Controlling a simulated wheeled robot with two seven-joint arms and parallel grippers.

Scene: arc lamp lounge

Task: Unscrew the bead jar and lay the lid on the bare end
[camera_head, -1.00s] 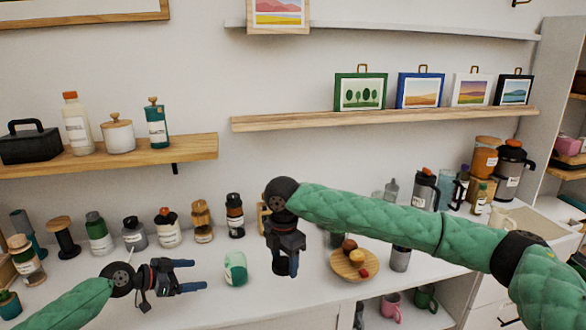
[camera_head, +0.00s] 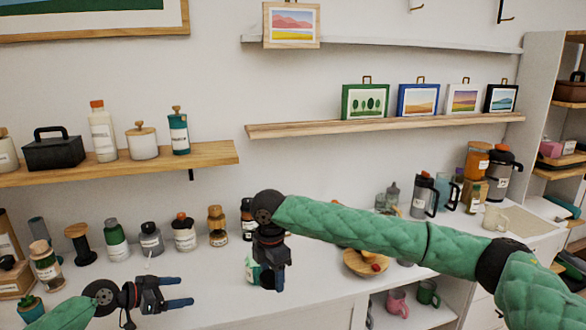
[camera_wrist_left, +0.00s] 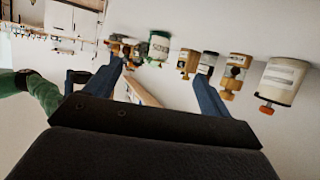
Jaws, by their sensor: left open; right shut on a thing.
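A green-and-white jar (camera_head: 251,271), seemingly the bead jar, stands on the white counter (camera_head: 330,290). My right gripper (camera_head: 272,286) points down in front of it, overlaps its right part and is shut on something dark. I cannot make out if this is the lid, nor whether the gripper touches the jar. My left gripper (camera_head: 186,292) is open and empty, to the left of the jar and pointing right. Its spread fingers also show in the left wrist view (camera_wrist_left: 150,88). The jar's top is not clear.
Several jars and bottles, among them an orange-topped jar (camera_head: 184,234), line the counter's back left. Carafes (camera_head: 424,194) and a cream mug (camera_head: 495,218) stand further right.

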